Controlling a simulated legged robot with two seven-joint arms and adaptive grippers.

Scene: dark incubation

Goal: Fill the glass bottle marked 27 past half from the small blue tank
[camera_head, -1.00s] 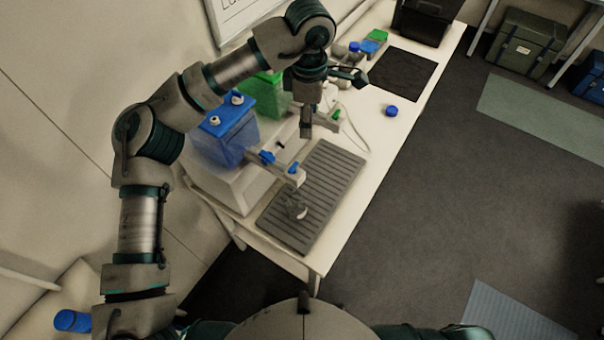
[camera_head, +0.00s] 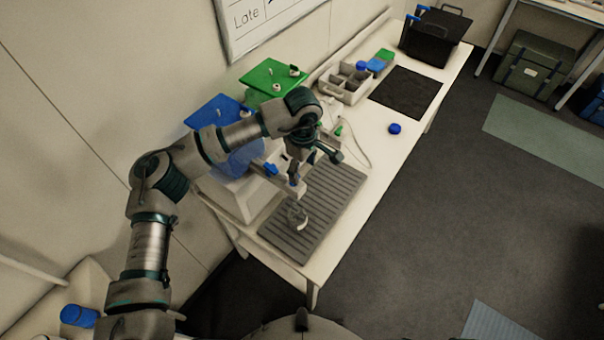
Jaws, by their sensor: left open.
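The small blue tank (camera_head: 212,113) stands at the near left of the bench, partly hidden by my left arm. Its tap has a blue handle (camera_head: 271,169) and a spout (camera_head: 294,187) reaching out over the grey ribbed tray (camera_head: 326,197). A clear glass bottle (camera_head: 298,213) stands on the tray under or close to the spout. Its marking and liquid level cannot be read. My left gripper (camera_head: 321,157) is open and empty, above the tray, beyond and to the right of the blue tap. My right gripper is out of view.
A green tank (camera_head: 272,78) stands behind the blue one, with a green tap handle (camera_head: 339,131). A blue cap (camera_head: 395,128), a dark mat (camera_head: 406,92), a divided caddy (camera_head: 344,83) and a black box (camera_head: 436,36) occupy the bench. The tray's right side is clear.

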